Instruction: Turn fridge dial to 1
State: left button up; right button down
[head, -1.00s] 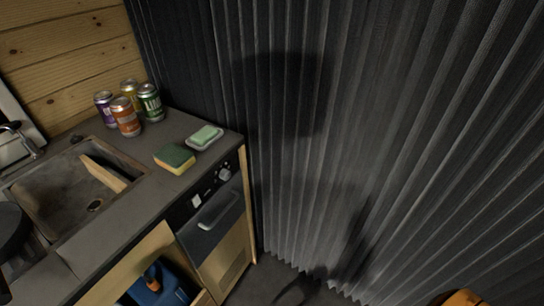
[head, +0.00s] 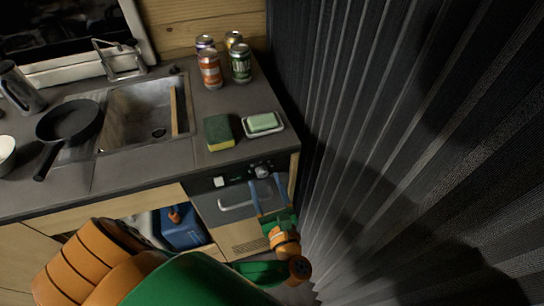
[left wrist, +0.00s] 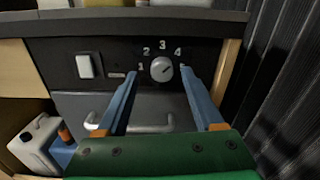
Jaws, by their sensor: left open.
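The fridge dial (head: 263,171) is a round light knob on the dark panel at the top of the fridge front (head: 238,207). In the left wrist view the dial (left wrist: 161,69) sits below printed numbers 1 to 4, with 1 at its left. A mark on its face seems to point up and right, towards 4. My left gripper (head: 267,181) is open, its blue fingers reaching towards the panel. In the left wrist view its fingertips (left wrist: 160,73) lie to either side of the dial; I cannot tell whether they touch it. My right gripper is not in view.
A white switch (left wrist: 85,66) is left of the dial, and the fridge handle (left wrist: 127,125) is below. A sponge (head: 219,133) and a soap dish (head: 263,125) lie on the counter above. A pleated curtain (head: 380,150) hangs close on the right.

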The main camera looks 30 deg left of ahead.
pick_arm(q)
jog(key=shift+w+a, duration=0.45)
jog(key=shift+a, duration=0.1)
jog(key=shift+w+a+f, duration=0.1)
jog(key=shift+w+a, duration=0.05)
jog(key=shift+w, duration=0.2)
grip_shut()
